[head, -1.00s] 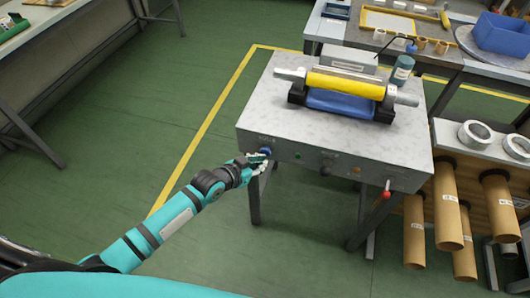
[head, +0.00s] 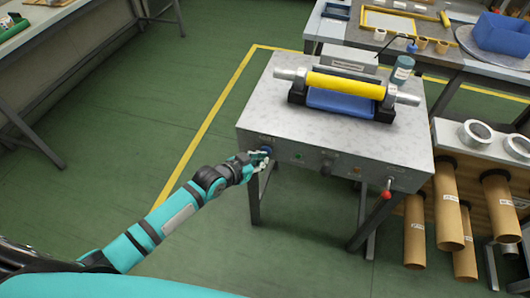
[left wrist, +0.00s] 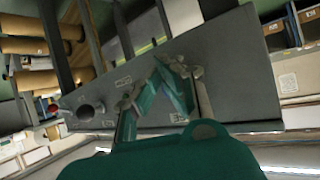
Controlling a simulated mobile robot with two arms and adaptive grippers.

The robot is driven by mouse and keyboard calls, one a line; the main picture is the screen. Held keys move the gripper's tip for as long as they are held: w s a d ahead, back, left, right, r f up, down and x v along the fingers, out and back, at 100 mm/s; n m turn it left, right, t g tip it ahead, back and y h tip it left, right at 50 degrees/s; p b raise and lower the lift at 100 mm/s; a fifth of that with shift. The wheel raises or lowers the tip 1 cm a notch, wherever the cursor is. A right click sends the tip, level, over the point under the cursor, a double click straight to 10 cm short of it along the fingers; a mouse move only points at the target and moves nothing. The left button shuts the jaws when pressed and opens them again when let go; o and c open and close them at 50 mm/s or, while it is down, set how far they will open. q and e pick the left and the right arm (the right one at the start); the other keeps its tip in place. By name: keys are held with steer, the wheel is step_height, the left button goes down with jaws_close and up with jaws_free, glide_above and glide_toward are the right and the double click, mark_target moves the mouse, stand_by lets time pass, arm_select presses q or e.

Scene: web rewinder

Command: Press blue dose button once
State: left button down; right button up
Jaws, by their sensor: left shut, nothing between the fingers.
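The blue dose button (head: 266,149) is on the left part of the machine's front panel (head: 322,157), below a small label. My left gripper (head: 262,158) is shut and empty at the button, partly covering it. I cannot tell whether the fingertips touch the button or whether it is pushed in. In the left wrist view my left gripper (left wrist: 165,80) reaches over the grey panel (left wrist: 232,75), and the button is hidden behind its fingers. My right gripper is not in view.
A yellow roller (head: 345,86) lies on top. Cardboard tubes (head: 447,207) hang at right. The green floor at left is open.

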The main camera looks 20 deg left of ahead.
arm_select(q)
steer(key=shift+r, duration=0.1)
stand_by(0.3)
steer(key=shift+s+p, duration=0.8)
steer(key=shift+s, duration=0.1)
steer(key=s+p, duration=0.3)
steer(key=s, duration=0.2)
steer(key=shift+a, duration=0.1)
stand_by(0.7)
